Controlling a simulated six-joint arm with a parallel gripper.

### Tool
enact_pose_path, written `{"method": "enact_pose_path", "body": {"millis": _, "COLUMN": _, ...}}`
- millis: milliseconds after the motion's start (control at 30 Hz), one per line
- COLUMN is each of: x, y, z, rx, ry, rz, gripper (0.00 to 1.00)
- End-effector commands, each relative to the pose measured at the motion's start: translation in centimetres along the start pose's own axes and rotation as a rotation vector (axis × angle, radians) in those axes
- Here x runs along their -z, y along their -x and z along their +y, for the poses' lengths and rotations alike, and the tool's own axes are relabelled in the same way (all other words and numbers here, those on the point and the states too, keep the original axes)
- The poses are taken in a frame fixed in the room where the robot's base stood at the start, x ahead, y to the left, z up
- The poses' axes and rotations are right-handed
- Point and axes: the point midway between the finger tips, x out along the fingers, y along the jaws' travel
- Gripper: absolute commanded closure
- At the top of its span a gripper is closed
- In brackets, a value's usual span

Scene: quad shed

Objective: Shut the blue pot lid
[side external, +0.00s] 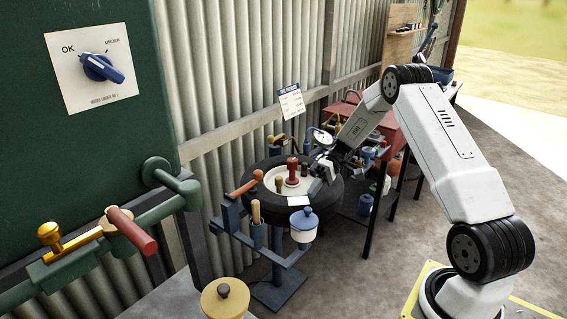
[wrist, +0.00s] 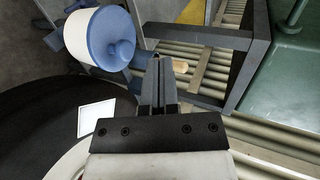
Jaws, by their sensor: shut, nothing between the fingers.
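The small white pot (side external: 303,234) with its blue lid (side external: 305,218) sits on the blue stand arm, left of the robot base in the side view. The lid is on top of the pot, knob up; whether it is fully seated I cannot tell. In the wrist view the pot's white body (wrist: 62,27) and blue lid (wrist: 98,34) with its round knob are at upper left. My gripper (side external: 318,184) is above the dark round table, behind the pot. In the wrist view its fingers (wrist: 158,62) are together and empty, to the right of the lid and apart from it.
The dark round table (side external: 262,200) holds a red-knobbed stamp (side external: 292,168) and a white card (side external: 299,201). A wooden-handled tool (side external: 256,212) stands in the stand left of the pot. A yellow pot (side external: 225,302) is in front. The corrugated wall (side external: 225,110) is behind.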

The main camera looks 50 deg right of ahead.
Motion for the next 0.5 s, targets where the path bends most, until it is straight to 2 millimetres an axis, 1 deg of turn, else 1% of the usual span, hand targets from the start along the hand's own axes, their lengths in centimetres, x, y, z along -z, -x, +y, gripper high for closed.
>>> {"method": "enact_pose_path", "body": {"millis": 167, "x": 0.0, "y": 1.1, "z": -2.0, "rx": -0.003, "ry": 0.003, "rz": 0.002, "gripper": 1.0}}
{"method": "enact_pose_path", "body": {"millis": 500, "x": 0.0, "y": 5.3, "z": -0.8, "rx": -0.002, "ry": 0.0, "rz": 0.003, "gripper": 1.0}}
